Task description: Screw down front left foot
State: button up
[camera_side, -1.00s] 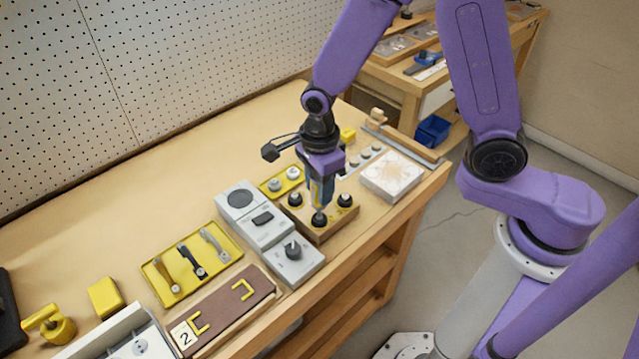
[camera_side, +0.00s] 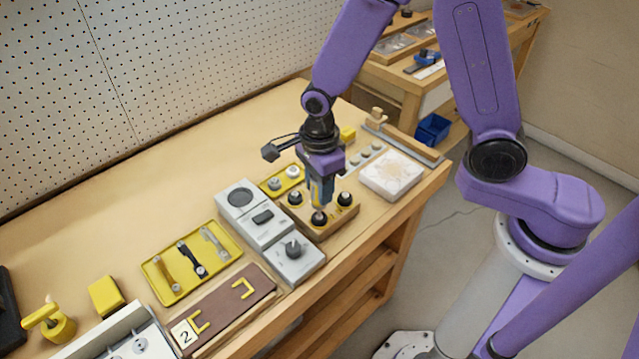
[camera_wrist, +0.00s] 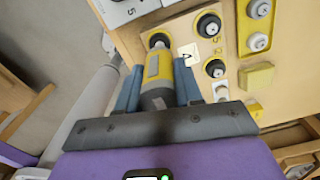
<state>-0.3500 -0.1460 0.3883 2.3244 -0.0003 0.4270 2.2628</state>
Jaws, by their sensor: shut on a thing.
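My gripper (camera_side: 320,180) is shut on a grey-and-yellow driver-like tool (camera_wrist: 157,68) and points down over a wooden block (camera_side: 322,235). In the side view, the tool's lower end is at the black round foot nearest the camera (camera_side: 319,218). In the wrist view, its far end meets a foot (camera_wrist: 159,41); the contact itself is partly hidden. Other black feet with light centres stand on the block, one at left (camera_side: 295,198) and one at right (camera_side: 344,198). The block's back part is partly hidden behind my gripper.
A grey control panel (camera_side: 268,228) stands close left of the block. A yellow tray with two round knobs (camera_side: 282,181) lies behind it, and a white patterned box (camera_side: 391,175) lies to the right. A yellow tray of handles (camera_side: 192,262) lies further left.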

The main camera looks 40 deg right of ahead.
jog(key=shift+r, duration=3)
